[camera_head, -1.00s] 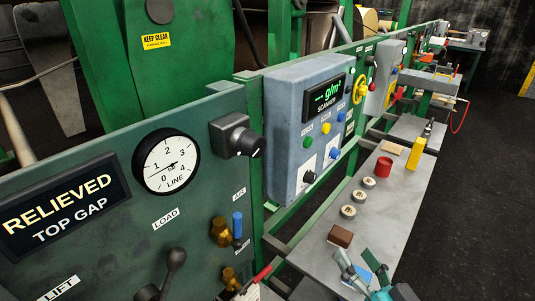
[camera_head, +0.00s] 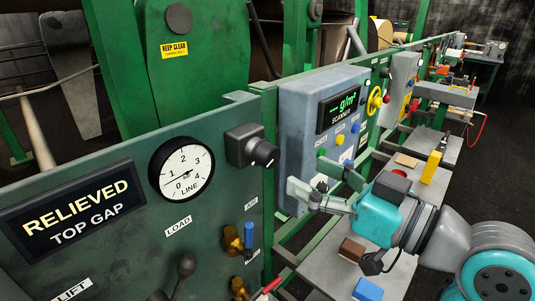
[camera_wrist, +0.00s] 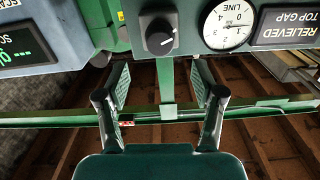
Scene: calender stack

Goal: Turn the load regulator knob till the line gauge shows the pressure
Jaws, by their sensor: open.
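The knob (camera_head: 264,153) is black with a pale mark and sits on a dark grey box on the green panel. It also shows upside down in the wrist view (camera_wrist: 160,39). The round white line gauge (camera_head: 182,170) is left of it; its needle points low, between 0 and 1. The gauge is partly in the wrist view (camera_wrist: 229,24), cut by the top edge. My gripper (camera_head: 305,194) is open and empty, right of and below the knob in the head view. In the wrist view, the knob lies above and between my fingertips (camera_wrist: 160,78), apart from them.
A display (camera_head: 73,211) reads RELIEVED TOP GAP. The blue-grey scanner box (camera_head: 296,120) stands right of the knob, behind my gripper. Brass valves (camera_head: 234,242) and a black-knobbed lever (camera_head: 185,266) are below. A bench (camera_head: 318,262) holds a brown block (camera_head: 351,249) and a blue block (camera_head: 367,289).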

